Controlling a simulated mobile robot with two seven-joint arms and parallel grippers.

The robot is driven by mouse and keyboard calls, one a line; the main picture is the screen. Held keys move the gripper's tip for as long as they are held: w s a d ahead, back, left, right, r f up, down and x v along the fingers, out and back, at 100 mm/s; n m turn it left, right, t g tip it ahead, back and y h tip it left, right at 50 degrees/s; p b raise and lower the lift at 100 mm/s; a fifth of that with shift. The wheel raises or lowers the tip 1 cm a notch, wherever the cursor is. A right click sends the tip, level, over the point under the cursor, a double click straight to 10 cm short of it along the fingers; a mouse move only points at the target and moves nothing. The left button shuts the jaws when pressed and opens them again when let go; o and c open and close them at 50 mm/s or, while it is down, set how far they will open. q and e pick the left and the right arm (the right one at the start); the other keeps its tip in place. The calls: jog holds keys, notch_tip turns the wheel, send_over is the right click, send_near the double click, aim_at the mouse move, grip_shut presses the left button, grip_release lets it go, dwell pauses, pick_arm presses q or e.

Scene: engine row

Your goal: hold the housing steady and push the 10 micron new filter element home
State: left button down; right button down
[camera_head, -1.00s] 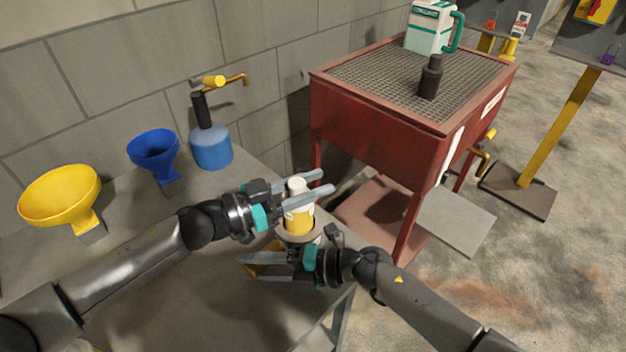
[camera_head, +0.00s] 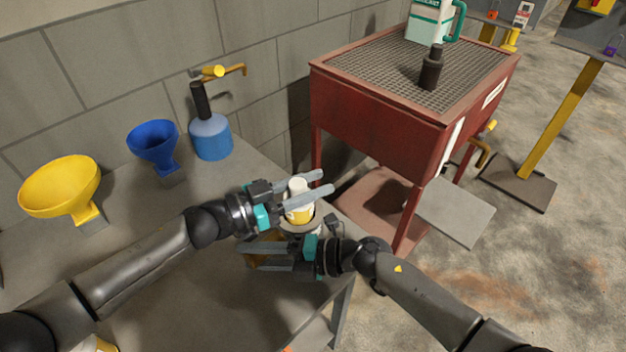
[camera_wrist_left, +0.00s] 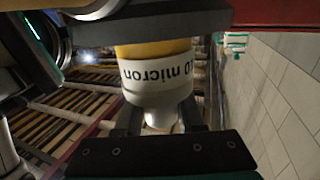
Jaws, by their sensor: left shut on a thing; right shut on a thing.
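The 10 micron filter element (camera_head: 299,214), white with a yellow band, stands upright with its lower end inside the round grey rim of the housing (camera_head: 287,228). Its label reads upside down in the left wrist view (camera_wrist_left: 160,75). My left gripper (camera_head: 327,181) is shut on the element's upper part, its fingers along both sides. My right gripper (camera_head: 243,256) is just below the rim, shut on the housing; its fingers and wrist hide most of the housing body. How deep the element sits inside is hidden.
A blue pump bottle (camera_head: 211,138), blue funnel (camera_head: 153,148) and yellow funnel (camera_head: 58,190) stand along the wall on the grey bench (camera_head: 190,290). A red grated basin (camera_head: 375,115) stands beyond the bench, with a dark bottle (camera_head: 431,70) on it.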

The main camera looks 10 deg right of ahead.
pick_arm(q)
jog(key=shift+f, duration=0.45)
jog(key=shift+f, duration=0.7)
jog(key=shift+c, duration=2.2)
grip_release()
jog(key=shift+a, duration=0.1)
jog(key=v, duration=1.2)
jog(key=shift+r, duration=0.1)
